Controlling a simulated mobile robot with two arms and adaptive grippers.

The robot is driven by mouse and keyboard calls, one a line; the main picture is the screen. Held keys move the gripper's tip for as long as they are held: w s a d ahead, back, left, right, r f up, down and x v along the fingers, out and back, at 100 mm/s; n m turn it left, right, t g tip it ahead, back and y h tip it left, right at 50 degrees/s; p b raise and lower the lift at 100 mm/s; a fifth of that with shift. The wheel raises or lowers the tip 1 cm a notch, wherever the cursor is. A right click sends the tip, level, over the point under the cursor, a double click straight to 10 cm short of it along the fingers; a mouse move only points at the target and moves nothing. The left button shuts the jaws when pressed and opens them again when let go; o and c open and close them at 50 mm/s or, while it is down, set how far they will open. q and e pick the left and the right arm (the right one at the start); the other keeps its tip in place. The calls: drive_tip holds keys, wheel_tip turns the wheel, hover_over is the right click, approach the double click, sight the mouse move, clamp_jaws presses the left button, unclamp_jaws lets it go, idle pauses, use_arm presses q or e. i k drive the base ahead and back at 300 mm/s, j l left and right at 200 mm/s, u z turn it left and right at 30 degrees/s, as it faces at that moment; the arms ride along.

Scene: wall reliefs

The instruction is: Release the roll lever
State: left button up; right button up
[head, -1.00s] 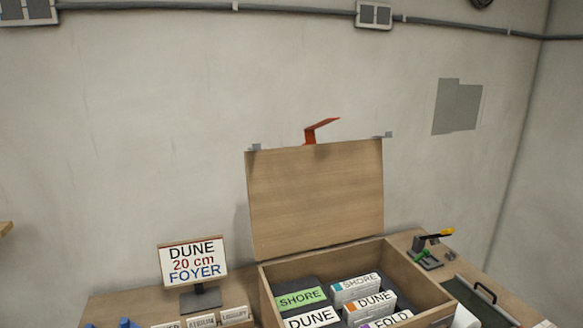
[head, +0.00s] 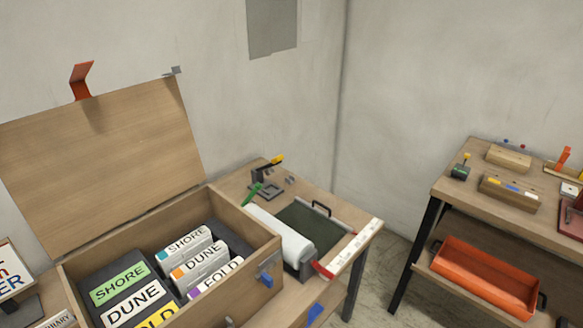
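A white roll (head: 281,233) lies on the wooden bench right of the open box. A dark bracket (head: 264,181) with a yellow-tipped lever (head: 274,161) stands behind the roll's far end. A green lever-like piece (head: 252,192) lies at that far end, close to the bracket. A small red piece (head: 323,270) sits past the near end of the roll. I cannot tell from the picture which of these is the roll lever, or how it is set. Neither of my grippers is in view.
The open wooden box (head: 238,233) holds label blocks, with its lid (head: 100,165) raised. A dark green tray (head: 312,228) with a black handle sits right of the roll. A second bench (head: 455,190) stands at right, with an orange bin (head: 487,277) on its lower shelf.

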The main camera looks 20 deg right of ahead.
sight(257, 186)
drive_tip(key=i+l+z, duration=0.1)
drive_tip(key=l, duration=0.3)
drive_tip(key=i+l+z, duration=0.1)
drive_tip(key=i+l, duration=0.2)
drive_tip(key=l+u, duration=0.5)
drive_tip(key=l, duration=1.6)
drive_tip(key=i+l, duration=0.05)
